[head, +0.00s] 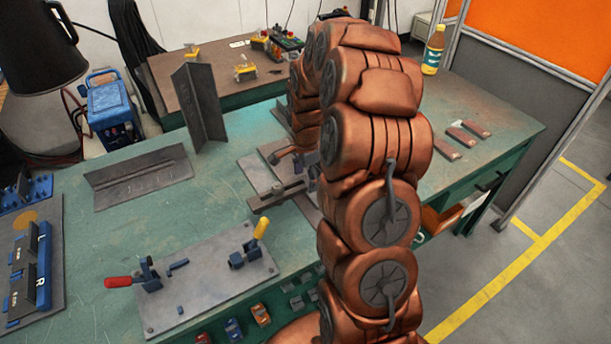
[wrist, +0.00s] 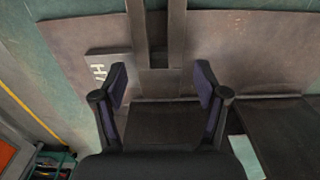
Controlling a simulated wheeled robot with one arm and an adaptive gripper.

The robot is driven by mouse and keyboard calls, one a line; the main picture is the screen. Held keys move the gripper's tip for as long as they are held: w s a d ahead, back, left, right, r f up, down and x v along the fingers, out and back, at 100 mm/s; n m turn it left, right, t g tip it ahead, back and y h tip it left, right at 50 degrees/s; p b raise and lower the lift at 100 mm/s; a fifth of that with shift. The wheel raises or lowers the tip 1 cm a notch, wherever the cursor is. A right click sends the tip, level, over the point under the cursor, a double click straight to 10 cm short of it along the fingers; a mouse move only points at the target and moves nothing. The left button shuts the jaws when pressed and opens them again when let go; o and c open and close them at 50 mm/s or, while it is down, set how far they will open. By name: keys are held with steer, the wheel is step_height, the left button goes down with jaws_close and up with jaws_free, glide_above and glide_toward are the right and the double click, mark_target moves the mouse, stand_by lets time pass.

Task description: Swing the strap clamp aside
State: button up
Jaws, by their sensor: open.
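The strap clamp (head: 277,196) is a grey metal bar with a stud or knob near its middle. It lies over flat grey plates on the green bench, left of my arm in the head view. In the wrist view a long grey bar with a slot (wrist: 140,35), which looks like the strap, runs from the top edge to between my fingers. My gripper (wrist: 161,82) is open, its two fingers spread on either side of the bar's near end. I cannot tell whether they touch it. In the head view my arm hides most of the gripper and the strap's right side.
A fixture plate (head: 205,283) with red- and yellow-handled toggle clamps stands at the front. An angle iron (head: 140,180) and an upright angle piece (head: 198,105) are to the left. Small metal bars (head: 455,138) lie at right. A bottle (head: 433,50) stands at the back.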

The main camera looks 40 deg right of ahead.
steer(key=shift+f, duration=0.3)
steer(key=shift+c, duration=0.2)
jaws_close()
stand_by(0.3)
